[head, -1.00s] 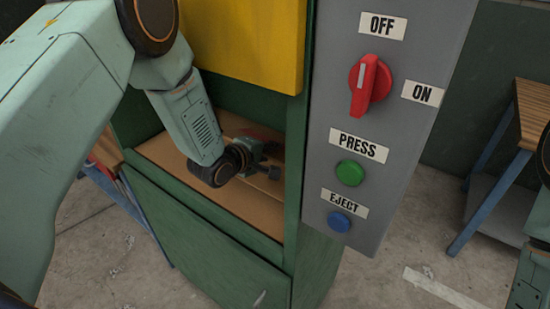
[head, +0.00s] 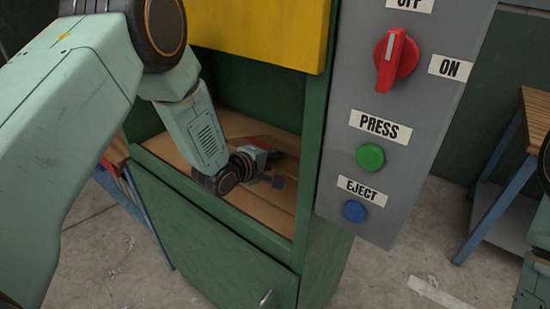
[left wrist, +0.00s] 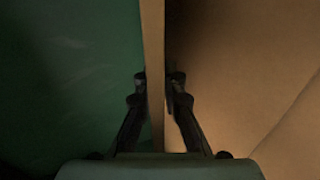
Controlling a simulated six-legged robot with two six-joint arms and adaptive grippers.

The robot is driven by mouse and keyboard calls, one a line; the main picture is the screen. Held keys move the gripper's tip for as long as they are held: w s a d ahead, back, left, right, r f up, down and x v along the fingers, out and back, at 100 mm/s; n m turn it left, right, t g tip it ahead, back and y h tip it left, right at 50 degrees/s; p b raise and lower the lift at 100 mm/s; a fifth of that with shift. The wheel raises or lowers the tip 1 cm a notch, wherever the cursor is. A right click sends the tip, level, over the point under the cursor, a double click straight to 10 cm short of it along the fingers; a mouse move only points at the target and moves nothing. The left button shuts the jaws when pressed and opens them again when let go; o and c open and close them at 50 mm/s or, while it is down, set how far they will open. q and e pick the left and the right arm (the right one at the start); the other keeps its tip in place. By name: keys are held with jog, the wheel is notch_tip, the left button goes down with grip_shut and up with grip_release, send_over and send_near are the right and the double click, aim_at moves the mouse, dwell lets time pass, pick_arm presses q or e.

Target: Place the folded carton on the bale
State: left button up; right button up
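My left gripper (head: 274,165) reaches into the open bay of the green press, low over a tan surface. In the left wrist view, my left gripper (left wrist: 158,82) has one finger on each side of a thin tan edge, which looks like the folded carton (left wrist: 154,40), seen edge-on. The fingers appear closed against it. A broad tan face (left wrist: 235,60), likely the bale's top, fills the right of that view, with green on the left. In the head view, the tan surface (head: 180,152) lies in the bay; I cannot separate carton from bale there. My right gripper is out of view.
The press's grey control panel (head: 350,100) stands right of the bay, with a red knob (head: 396,60), green button (head: 370,157) and blue button (head: 354,212). A yellow door (head: 260,30) hangs above, a green panel (head: 210,240) below. A wooden-topped bench (head: 535,115) stands right.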

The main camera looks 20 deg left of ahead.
pick_arm(q)
jog(key=o, duration=0.4)
jog(key=shift+w+d+f, duration=0.1)
jog(key=shift+w+d, duration=0.2)
jog(key=shift+w, duration=0.05)
jog(key=shift+c, duration=0.2)
jog(key=shift+s+a+r, duration=0.3)
jog(key=shift+s, duration=0.05)
jog(key=shift+r, duration=0.2)
jog(key=p+v, duration=0.1)
jog(key=v, duration=1)
jog(key=shift+s, duration=0.4)
